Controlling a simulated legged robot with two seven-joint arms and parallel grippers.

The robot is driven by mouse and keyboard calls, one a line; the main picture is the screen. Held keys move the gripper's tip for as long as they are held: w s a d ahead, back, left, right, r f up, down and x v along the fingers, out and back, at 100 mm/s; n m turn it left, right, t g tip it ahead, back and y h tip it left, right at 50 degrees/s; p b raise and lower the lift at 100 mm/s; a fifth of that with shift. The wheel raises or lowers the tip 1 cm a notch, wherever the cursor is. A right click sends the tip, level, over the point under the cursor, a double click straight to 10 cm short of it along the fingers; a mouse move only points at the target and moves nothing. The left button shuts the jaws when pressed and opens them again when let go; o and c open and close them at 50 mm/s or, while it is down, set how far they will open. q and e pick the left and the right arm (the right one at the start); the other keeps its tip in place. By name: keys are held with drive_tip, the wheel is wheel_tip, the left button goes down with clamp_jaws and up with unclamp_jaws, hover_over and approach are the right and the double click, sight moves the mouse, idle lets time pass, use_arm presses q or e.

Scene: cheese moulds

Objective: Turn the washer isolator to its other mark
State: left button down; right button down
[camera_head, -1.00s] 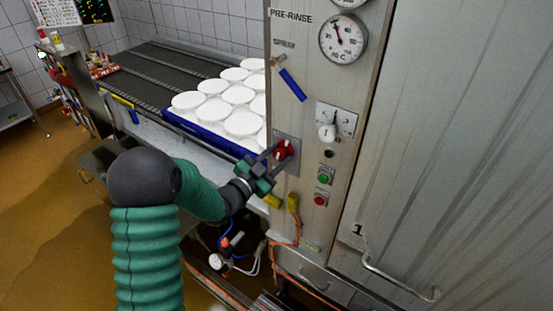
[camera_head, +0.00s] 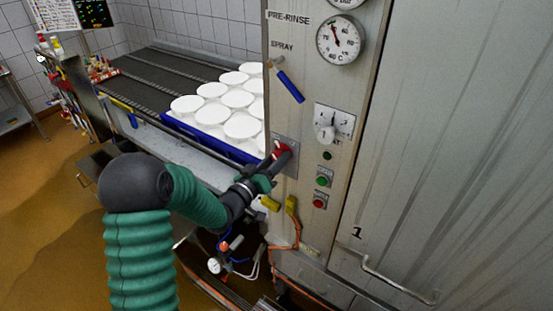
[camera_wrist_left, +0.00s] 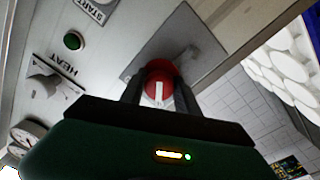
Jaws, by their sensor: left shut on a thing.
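The washer isolator is a red rotary knob (camera_head: 281,150) on a grey square plate (camera_head: 291,143) on the steel panel. In the left wrist view the red knob (camera_wrist_left: 160,84) has a white pointer bar, which runs up and down in that picture. My left gripper (camera_head: 277,156) is shut on the knob, one finger on each side of it. The fingers also show in the left wrist view (camera_wrist_left: 159,92) and cover part of the knob. The plate's marks cannot be read. My right gripper is not in view.
On the panel (camera_head: 303,110) to the right are a white selector knob (camera_head: 326,134), a green button (camera_head: 322,181) and a red button (camera_head: 319,201). A blue-handled lever (camera_head: 290,86) sits above. A blue tray (camera_head: 211,137) of white moulds stands on the conveyor behind.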

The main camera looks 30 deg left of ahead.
use_arm(q)
drive_tip(key=shift+w+a+r+n, duration=0.1)
drive_tip(key=shift+r+n, duration=0.15)
drive_tip(key=shift+n, duration=0.55)
drive_tip(key=shift+a+r+n, duration=0.1)
drive_tip(key=shift+r+n, duration=0.15)
drive_tip(key=shift+n, duration=0.55)
drive_tip(key=shift+f, duration=0.1)
drive_tip(key=c, duration=1)
unclamp_jaws()
drive_tip(key=shift+d, duration=0.1)
drive_tip(key=shift+c, duration=0.2)
drive_tip(key=shift+o, duration=0.7)
drive_tip(key=shift+f, duration=0.2)
